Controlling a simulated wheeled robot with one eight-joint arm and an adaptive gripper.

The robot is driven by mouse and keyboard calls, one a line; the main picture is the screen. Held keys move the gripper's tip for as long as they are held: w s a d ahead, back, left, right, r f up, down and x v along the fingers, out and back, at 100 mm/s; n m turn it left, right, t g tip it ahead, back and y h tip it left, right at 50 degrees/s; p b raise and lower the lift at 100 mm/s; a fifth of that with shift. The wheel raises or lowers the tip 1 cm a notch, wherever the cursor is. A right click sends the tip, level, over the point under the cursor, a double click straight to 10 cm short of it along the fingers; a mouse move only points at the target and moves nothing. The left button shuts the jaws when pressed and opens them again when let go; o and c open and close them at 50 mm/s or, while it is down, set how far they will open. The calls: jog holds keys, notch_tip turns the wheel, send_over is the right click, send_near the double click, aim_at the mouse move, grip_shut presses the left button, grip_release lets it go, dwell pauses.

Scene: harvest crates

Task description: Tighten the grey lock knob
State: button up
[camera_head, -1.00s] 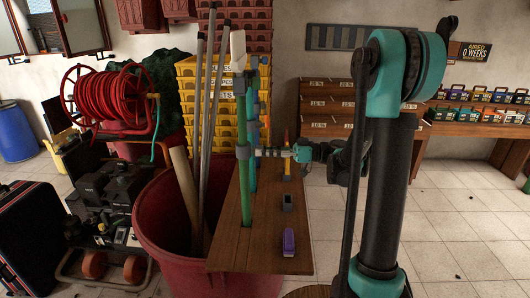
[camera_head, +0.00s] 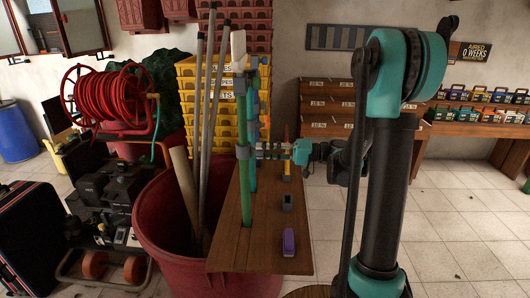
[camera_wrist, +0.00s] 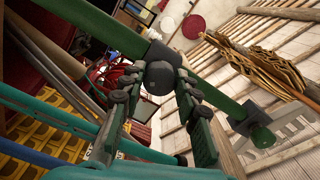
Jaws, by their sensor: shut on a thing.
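The grey lock knob (camera_wrist: 160,78) sits on a collar around a green pole in the wrist view. In the head view the grey collar (camera_head: 244,152) is partway up the upright green pole (camera_head: 245,190), and the knob cannot be told apart there. My gripper (camera_wrist: 159,80) has a finger on each side of the knob and is shut on it. In the head view my gripper (camera_head: 258,152) reaches in from the right to the collar. The finger contact is too small to see there.
The pole stands on a wooden board (camera_head: 232,252) beside a red bin (camera_head: 160,225) holding long handles. A second, teal pole (camera_head: 252,125) stands close behind. A purple object (camera_head: 289,242) and a dark block (camera_head: 287,202) lie on the board. Tiled floor is clear at right.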

jog(key=m, duration=0.6)
jog(key=shift+m, duration=0.3)
dwell(0.5)
jog(key=o, duration=1.2)
jog(key=shift+d, duration=0.1)
jog(key=d, duration=1.1)
jog(key=shift+s+d, duration=0.25)
jog(key=shift+d, duration=0.15)
